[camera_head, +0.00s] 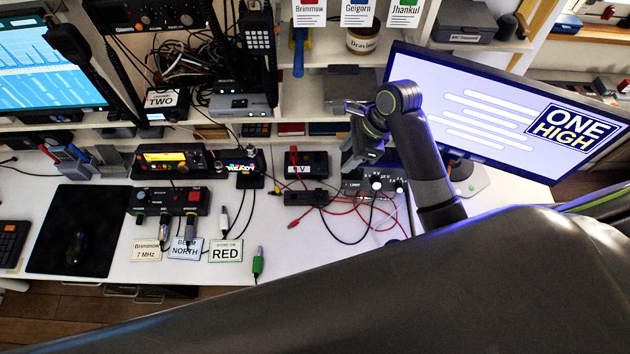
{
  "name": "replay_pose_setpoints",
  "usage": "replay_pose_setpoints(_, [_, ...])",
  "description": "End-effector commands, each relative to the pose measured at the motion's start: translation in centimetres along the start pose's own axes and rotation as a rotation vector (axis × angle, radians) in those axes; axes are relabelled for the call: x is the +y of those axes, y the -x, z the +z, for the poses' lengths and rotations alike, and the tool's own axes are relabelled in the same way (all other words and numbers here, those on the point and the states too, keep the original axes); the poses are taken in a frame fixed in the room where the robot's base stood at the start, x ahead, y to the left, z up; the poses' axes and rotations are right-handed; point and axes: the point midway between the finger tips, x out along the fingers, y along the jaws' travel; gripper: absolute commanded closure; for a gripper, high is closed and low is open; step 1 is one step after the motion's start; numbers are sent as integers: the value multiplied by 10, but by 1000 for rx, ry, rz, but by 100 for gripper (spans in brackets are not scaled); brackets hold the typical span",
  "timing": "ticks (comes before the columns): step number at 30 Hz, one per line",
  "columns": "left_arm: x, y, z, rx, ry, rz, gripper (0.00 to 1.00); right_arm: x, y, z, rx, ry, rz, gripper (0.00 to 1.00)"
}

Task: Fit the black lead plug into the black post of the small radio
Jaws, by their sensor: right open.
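A small black radio with a lit amber display (170,161) stands on the white desk at the left; I cannot pick out its black post. Red and black leads (358,240) lie looped on the desk below my right gripper. A red plug (293,223) lies at one red lead's end; I cannot tell which end is the black plug. My right gripper (352,160) is open, pointing down above the desk near a grey box with knobs (357,186). It hides part of what is behind it, and nothing shows in it. My left gripper is out of view.
A black box with a "V" label (312,163) and a red-buttoned control box (182,199) stand on the desk. Label cards (226,251) and a green plug (258,263) lie at the front. A tilted monitor (470,105) stands behind my right arm.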

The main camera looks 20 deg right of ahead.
Motion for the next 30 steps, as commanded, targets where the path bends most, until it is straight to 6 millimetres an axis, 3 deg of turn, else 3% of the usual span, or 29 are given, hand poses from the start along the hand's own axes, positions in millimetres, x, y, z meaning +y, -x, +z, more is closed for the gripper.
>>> replay_pose_setpoints(10, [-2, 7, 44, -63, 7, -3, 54, 2, -73, 1, -1, 0, 6, 56])
replay_pose_setpoints(15, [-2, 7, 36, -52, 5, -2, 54, 2, -100, 0, 0, 1, 4, 56])
replay_pose_setpoints(21, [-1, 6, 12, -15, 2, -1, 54, 1, -113, 0, 1, 3, 0, 56])
replay_pose_setpoints(30, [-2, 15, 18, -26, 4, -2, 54, 7, -142, -1, 1, 2, 3, 56])
